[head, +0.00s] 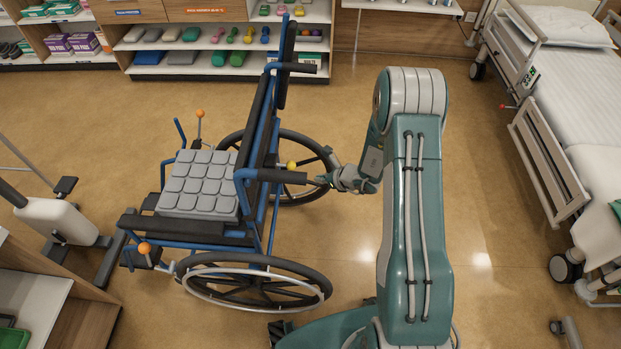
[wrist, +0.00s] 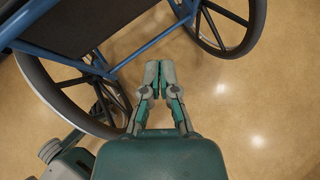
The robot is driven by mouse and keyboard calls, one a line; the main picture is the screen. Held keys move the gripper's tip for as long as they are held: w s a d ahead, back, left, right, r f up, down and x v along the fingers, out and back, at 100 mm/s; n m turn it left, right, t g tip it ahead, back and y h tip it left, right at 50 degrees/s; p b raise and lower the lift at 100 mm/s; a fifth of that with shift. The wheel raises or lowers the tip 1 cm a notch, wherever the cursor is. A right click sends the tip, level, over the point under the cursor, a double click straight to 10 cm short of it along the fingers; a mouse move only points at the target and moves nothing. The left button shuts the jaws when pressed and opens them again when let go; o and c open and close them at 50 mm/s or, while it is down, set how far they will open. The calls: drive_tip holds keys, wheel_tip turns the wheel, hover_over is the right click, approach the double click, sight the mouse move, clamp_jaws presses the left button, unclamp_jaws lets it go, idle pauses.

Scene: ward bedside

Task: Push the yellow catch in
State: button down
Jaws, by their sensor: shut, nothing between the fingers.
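The yellow catch (head: 291,165) is a small round knob on the wheelchair (head: 262,150), just behind the chair's back frame near a black push handle. My gripper (head: 322,180) is to the right of the catch, a short gap away, and points left toward the chair. In the wrist view my gripper (wrist: 160,66) shows its two fingers together with nothing between them. The wheelchair's blue frame (wrist: 145,50) and wheels cross the top of that view. I cannot make out the yellow catch there.
Two orange knobs (head: 199,113) (head: 144,248) sit on levers of the chair. A grey cushion (head: 198,184) is on its seat. A bed (head: 570,110) stands at the right and shelves (head: 215,60) at the back.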

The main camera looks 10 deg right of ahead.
drive_tip(key=v, duration=0.4)
drive_tip(key=shift+s+a, duration=0.1)
idle(0.3)
